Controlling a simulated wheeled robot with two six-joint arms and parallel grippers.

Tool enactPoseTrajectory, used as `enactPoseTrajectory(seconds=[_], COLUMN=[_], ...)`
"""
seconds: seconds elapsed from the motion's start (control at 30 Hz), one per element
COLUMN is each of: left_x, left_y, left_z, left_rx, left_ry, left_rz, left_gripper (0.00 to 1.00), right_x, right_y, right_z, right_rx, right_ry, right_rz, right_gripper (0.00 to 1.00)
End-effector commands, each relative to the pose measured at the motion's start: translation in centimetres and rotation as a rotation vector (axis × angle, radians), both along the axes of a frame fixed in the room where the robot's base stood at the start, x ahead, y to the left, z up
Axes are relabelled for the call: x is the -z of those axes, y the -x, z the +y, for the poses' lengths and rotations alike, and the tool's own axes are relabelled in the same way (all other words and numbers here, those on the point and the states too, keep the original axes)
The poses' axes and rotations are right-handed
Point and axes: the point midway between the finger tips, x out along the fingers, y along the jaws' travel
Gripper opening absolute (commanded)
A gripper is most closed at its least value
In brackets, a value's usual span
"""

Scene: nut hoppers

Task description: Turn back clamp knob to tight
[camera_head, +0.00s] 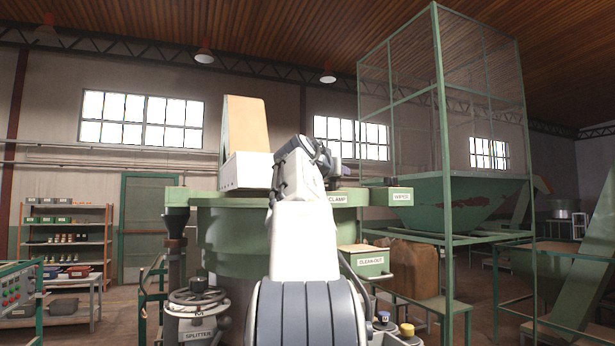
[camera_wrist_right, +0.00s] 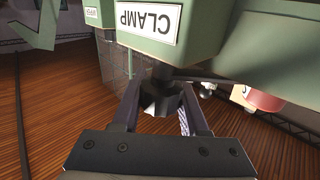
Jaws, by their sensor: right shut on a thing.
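The clamp knob (camera_wrist_right: 158,98) is a dark, faceted knob on a short stem at the green housing labelled CLAMP (camera_wrist_right: 150,18), whose text is upside down in the right wrist view. The CLAMP label also shows in the head view (camera_head: 338,198). My right gripper (camera_wrist_right: 160,91) has one finger on each side of the knob and is shut on it. In the head view the right gripper (camera_head: 331,168) is above the label, and my own arm and wrist hide most of the knob. I cannot read the knob's turn position. My left gripper is in neither view.
A green box labelled WIPER (camera_head: 401,195) with a small dark knob is to the right. A CLEAN-OUT box (camera_head: 363,262) is lower down. A splitter handwheel (camera_head: 197,299) stands at lower left. A caged green hopper (camera_head: 460,200) fills the right side.

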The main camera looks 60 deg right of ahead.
Motion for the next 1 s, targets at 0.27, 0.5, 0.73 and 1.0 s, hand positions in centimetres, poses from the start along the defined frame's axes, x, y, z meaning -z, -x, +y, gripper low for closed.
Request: enactPoseTrajectory(seconds=[0.27,0.5,0.73,1.0], left_x=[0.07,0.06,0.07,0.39], left_y=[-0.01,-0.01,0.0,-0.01], left_z=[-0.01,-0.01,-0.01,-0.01], left_rx=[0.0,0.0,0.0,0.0], left_ry=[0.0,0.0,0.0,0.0], left_rz=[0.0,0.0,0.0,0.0], left_gripper=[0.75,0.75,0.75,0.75], right_x=[-0.17,-0.2,-0.14,0.03], right_y=[1.41,1.41,1.26,1.22], right_z=[-0.96,-0.96,-0.9,-0.55], right_rx=[0.047,0.047,0.044,0.043], right_ry=[0.003,0.004,0.003,0.002], right_rz=[-0.001,0.0,0.0,0.001], right_gripper=[0.0,0.0,0.73,0.73])
